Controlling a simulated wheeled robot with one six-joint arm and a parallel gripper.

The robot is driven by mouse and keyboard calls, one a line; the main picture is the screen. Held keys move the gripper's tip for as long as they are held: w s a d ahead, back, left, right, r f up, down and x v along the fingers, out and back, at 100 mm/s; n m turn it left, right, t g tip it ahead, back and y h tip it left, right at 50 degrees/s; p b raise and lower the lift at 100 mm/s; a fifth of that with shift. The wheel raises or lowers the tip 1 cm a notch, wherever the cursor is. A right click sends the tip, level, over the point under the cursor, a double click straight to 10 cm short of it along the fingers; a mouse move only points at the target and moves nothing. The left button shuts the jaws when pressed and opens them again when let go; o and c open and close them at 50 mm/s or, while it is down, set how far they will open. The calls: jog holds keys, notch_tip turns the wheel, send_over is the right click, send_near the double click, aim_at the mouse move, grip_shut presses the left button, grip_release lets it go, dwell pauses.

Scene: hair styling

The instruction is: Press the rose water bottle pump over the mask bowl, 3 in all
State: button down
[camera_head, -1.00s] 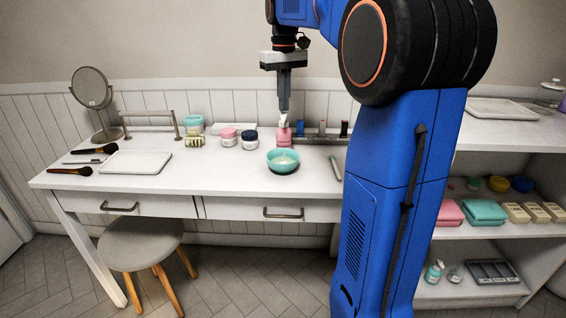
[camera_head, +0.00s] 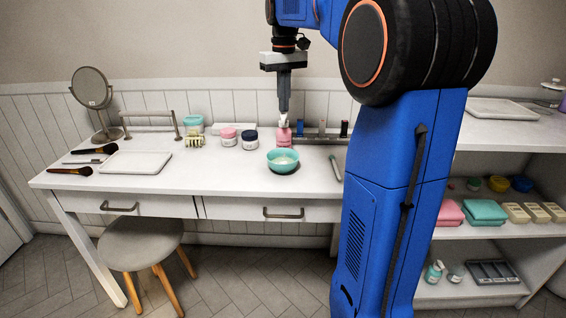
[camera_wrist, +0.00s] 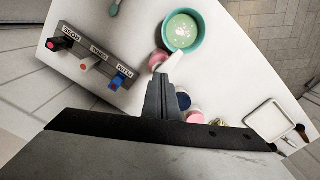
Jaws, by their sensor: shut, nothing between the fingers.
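The rose water bottle (camera_head: 283,137) is pink with a white pump head and stands upright on the table behind the mask bowl. The mask bowl (camera_head: 283,166) is teal with pale green contents. My gripper (camera_head: 284,111) points straight down, shut and empty, with its tips at the top of the pump. In the wrist view my gripper (camera_wrist: 160,82) covers part of the bottle (camera_wrist: 157,61). The white nozzle there points toward the bowl (camera_wrist: 184,32). I cannot tell how far the pump is pressed.
A labelled rack (camera_wrist: 95,62) with small coloured items stands behind the bottle. Pink-lidded (camera_head: 229,137) and dark-lidded (camera_head: 250,139) jars stand left of it. A white tray (camera_head: 137,162), brushes and a round mirror (camera_head: 91,88) are farther left. The table front between tray and bowl is clear.

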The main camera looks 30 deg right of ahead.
jog(key=shift+f, duration=0.9)
jog(key=shift+r, duration=1.2)
jog(key=shift+r, duration=0.1)
jog(key=shift+r, duration=2.95)
